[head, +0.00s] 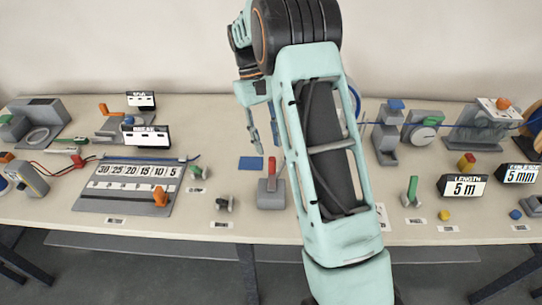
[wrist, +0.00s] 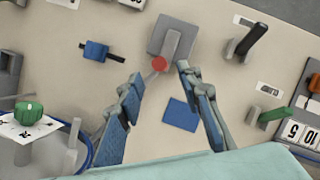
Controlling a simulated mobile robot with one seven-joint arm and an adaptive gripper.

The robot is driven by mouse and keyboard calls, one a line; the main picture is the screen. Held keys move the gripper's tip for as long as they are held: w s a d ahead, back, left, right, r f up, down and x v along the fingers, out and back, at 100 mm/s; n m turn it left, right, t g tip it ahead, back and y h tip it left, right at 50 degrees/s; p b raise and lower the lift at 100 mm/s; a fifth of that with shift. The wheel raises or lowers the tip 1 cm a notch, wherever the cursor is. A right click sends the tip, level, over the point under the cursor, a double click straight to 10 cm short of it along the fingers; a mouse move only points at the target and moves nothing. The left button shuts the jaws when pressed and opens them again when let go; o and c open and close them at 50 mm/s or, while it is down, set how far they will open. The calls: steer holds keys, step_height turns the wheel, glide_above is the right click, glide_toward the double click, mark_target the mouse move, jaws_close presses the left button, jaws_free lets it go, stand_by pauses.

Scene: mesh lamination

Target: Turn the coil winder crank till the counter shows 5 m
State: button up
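My gripper (head: 264,145) hangs over the table left of my arm in the head view. In the wrist view its two fingers (wrist: 160,76) are apart with nothing between them, and a red-tipped lever on a grey block shows just beyond the tips. A blue-rimmed round device with a white plate and a green knob (wrist: 28,113) stands at the lower left of the wrist view, apart from the fingers; it looks like the coil winder and crank. My arm hides most of it in the head view. A black display (head: 464,187) reads "LENGTH 5 m"; I cannot tell if it is the counter.
The red lever block (head: 271,198) and a blue pad (head: 250,163) lie below the gripper. A board with number tiles (head: 128,197) is at the left.

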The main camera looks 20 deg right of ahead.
steer(key=shift+v, duration=2.5)
